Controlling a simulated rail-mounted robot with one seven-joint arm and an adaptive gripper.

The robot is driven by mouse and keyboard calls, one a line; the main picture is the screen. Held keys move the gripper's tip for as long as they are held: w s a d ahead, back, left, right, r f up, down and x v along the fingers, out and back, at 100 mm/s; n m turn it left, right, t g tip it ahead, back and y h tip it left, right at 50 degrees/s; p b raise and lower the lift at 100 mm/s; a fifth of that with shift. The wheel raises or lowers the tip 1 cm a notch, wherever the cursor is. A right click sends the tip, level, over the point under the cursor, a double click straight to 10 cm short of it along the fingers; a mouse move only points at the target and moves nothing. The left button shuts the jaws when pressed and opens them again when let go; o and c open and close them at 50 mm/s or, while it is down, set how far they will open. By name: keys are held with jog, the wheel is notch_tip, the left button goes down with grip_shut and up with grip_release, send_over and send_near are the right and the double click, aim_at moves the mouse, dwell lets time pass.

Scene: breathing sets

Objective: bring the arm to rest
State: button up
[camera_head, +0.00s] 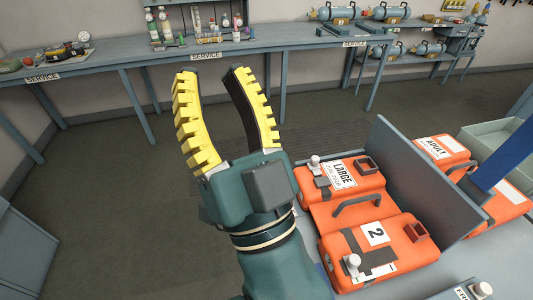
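My gripper (224,118) is raised in the middle of the view, its two yellow-toothed fingers pointing up and apart. It is open, with nothing between the fingers. My green wrist and forearm rise from the bottom of the view below it. The gripper shows over the floor, left of the orange cases.
An orange case labelled LARGE (368,181) and one marked 2 (397,252) lie right of my arm. A grey divider (425,185) separates them from the orange ADULT case (437,149). A service bench (260,48) runs along the back wall. The floor (110,215) at left is clear.

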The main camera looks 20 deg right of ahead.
jog(key=s+d+f+g+h, duration=0.4)
jog(key=f+h, duration=0.1)
jog(key=f, duration=0.1)
jog(key=shift+s+f, duration=0.25)
jog(key=shift+s, duration=0.15)
